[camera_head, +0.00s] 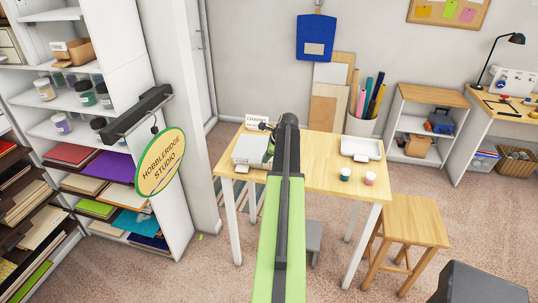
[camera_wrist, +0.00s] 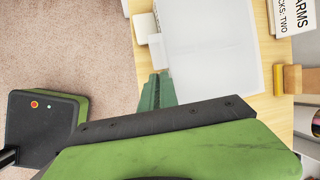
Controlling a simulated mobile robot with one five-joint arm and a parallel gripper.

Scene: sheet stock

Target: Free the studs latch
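A pale grey-white box (camera_head: 250,149) sits on the left part of the wooden table. Its smooth top (camera_wrist: 212,50) fills the upper middle of the wrist view. Small white tabs (camera_wrist: 146,27) stick out from its left side in that view, one of which may be the latch; no lettering for studs is readable. My gripper (camera_wrist: 157,90) shows as dark green fingers close to the box's edge, near the tabs. I cannot tell whether they touch the box, or whether they are apart or closed. In the head view my arm hides part of the table beside the box.
A lettered card (camera_head: 257,122) stands behind the box. A wooden block with a brass-coloured end (camera_wrist: 292,80) lies to the box's right in the wrist view. A white tray (camera_head: 361,147) and two small pots (camera_head: 345,174) are on the table's right. A stool (camera_head: 411,226) stands beside it.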

